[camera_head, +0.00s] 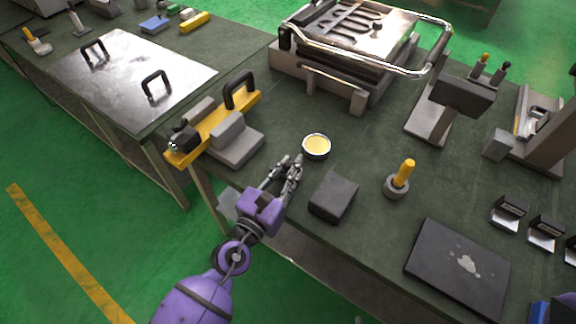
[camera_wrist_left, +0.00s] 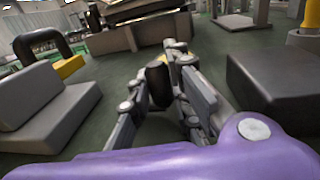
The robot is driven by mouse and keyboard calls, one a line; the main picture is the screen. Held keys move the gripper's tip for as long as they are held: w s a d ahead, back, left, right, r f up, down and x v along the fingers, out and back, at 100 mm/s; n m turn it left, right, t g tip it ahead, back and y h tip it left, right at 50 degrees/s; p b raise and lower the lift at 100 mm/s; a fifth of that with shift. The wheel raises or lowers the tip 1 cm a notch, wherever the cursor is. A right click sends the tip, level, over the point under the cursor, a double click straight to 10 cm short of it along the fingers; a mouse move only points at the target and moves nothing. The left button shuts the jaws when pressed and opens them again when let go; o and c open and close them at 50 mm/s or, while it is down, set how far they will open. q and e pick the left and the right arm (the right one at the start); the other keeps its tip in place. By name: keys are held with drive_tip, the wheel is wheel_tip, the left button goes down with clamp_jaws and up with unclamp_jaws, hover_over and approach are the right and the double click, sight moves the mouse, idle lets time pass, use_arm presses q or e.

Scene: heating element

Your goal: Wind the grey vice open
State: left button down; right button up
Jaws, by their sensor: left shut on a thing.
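The grey vice (camera_head: 240,140) stands near the left end of the dark green bench. Its grey blocks sit on either side of a yellow bar (camera_head: 188,151) with a black loop handle (camera_head: 240,90). A black knob (camera_head: 185,137) is at the bar's near left end. The vice also shows at the left of the left wrist view (camera_wrist_left: 40,108). My left gripper (camera_head: 291,165) is right of the vice, apart from it, low over the bench. Its fingers are shut on a small dark rounded piece (camera_wrist_left: 158,85). My right gripper is not in view.
A round dish with yellow contents (camera_head: 316,146) is just beyond my left gripper. A dark block (camera_head: 333,197) stands to its right. A large press with a metal handle (camera_head: 365,66) is behind. A yellow-handled tool in a holder (camera_head: 400,181) stands further right.

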use_arm(q)
drive_tip(key=shift+a, duration=0.1)
drive_tip(key=c, duration=1.9)
unclamp_jaws()
drive_tip(key=shift+c, duration=0.2)
drive_tip(key=shift+o, duration=1.4)
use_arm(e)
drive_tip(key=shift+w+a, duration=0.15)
use_arm(q)
drive_tip(key=v, duration=1.2)
